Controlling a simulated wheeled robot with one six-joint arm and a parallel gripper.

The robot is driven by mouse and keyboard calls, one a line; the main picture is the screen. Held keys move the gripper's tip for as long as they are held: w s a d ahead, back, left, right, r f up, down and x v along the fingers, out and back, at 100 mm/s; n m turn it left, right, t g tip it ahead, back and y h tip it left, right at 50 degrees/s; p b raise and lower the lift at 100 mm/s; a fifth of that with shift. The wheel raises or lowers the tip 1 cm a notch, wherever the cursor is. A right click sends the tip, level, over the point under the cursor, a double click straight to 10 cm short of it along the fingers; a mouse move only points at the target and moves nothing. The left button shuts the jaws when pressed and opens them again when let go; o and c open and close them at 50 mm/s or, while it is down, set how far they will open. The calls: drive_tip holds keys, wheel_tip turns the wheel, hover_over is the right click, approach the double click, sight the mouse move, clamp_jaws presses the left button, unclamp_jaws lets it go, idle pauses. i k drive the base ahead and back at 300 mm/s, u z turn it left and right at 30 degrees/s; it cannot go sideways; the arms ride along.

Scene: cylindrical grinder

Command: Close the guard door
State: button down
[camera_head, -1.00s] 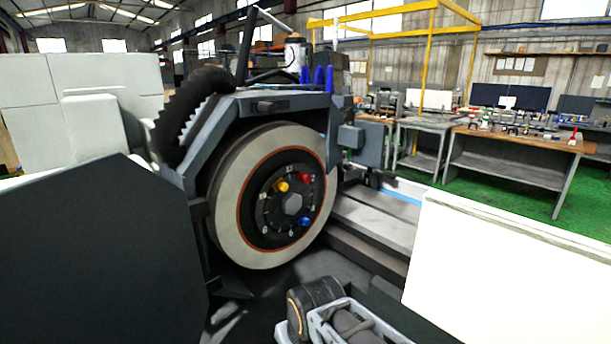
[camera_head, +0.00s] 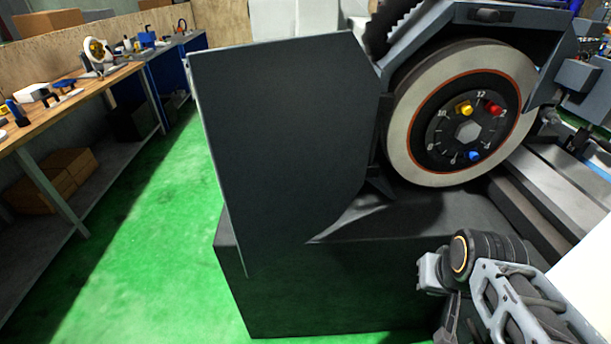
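The guard door (camera_head: 285,130) is a large dark grey panel left of the grinding wheel. It stands swung out to the left, so the wheel (camera_head: 400,150) is exposed. The wheel is pale with an orange ring and a dark hub with yellow, red and blue knobs. My arm (camera_head: 490,255) comes in at the lower right, below the wheel and apart from the door. A part of my arm's end hangs at the bottom edge of the picture; my gripper's fingertips cannot be made out.
The dark machine base (camera_head: 320,290) stands under the door and wheel. A workbench (camera_head: 75,95) with tools and boxes runs along the left. Green floor (camera_head: 150,240) lies clear between bench and machine. Machine rails (camera_head: 545,195) are at the right.

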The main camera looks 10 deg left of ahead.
sight(289, 123)
drive_tip(key=k, duration=0.15)
drive_tip(key=z, duration=3.2)
drive_tip(key=k, duration=2.4)
drive_tip(key=u, duration=1.7)
drive_tip(key=k, duration=0.5)
drive_tip(key=u, duration=1.4)
drive_tip(key=i, duration=0.5)
drive_tip(key=u, duration=0.05)
